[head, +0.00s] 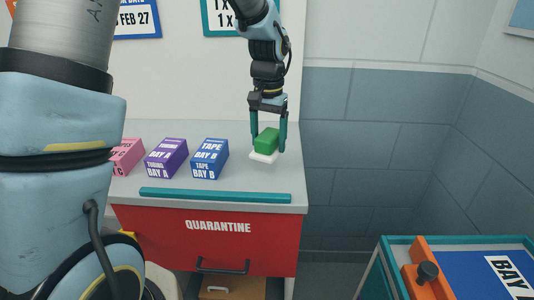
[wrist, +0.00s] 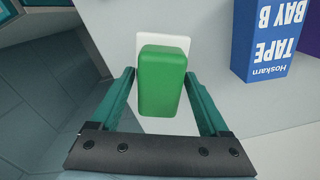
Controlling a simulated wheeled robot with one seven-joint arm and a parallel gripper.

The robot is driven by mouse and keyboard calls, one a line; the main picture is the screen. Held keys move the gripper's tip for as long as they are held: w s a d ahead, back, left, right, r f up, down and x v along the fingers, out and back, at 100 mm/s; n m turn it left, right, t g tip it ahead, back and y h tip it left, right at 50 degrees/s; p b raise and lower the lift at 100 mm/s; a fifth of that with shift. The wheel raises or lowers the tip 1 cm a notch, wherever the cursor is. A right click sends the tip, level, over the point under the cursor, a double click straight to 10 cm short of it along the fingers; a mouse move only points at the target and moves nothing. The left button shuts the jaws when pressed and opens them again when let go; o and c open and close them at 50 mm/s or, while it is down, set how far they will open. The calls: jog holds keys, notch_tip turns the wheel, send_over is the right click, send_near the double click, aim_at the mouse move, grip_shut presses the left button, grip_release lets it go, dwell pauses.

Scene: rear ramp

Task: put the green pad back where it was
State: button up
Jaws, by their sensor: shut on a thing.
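The green pad (head: 267,138) is a small rounded block near the right end of the grey counter. In the wrist view the green pad (wrist: 163,82) stands between the two teal fingers. My gripper (head: 268,140) reaches down from above and is shut on it; it also shows in the wrist view (wrist: 161,85). A flat white square (head: 263,157) shows directly below the pad, and its edge shows behind the pad in the wrist view (wrist: 150,39). I cannot tell whether the pad touches it.
Blue (head: 209,158), purple (head: 166,158) and pink (head: 127,156) boxes stand left on the counter (head: 230,183). A teal strip (head: 215,195) lies along its front edge, above a red QUARANTINE drawer (head: 205,240). A teal-edged bin (head: 385,260) with an orange bar stands lower right.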

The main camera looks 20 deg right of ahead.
aim_at(268, 134)
jog(key=shift+f+p, duration=0.45)
jog(key=shift+f, duration=2.05)
jog(key=o, duration=1.2)
jog(key=shift+f, duration=0.1)
jog(key=shift+c, duration=0.2)
notch_tip(268, 134, up, 12)
jog(key=shift+a+r+b, duration=0.1)
jog(key=shift+r+b, duration=0.05)
jog(key=shift+b, duration=0.8)
jog(key=s+a+f+n, duration=0.1)
jog(key=a+f+n, duration=0.1)
jog(key=a, duration=0.8)
jog(key=s+a+f+n+t, duration=0.1)
jog(key=a+f+n, duration=0.2)
jog(key=a, duration=0.7)
jog(key=s+a+f+n, duration=0.2)
jog(key=a+n, duration=0.1)
jog(key=a, duration=0.7)
jog(key=shift+f+t, duration=0.3)
jog(key=shift+f, duration=0.1)
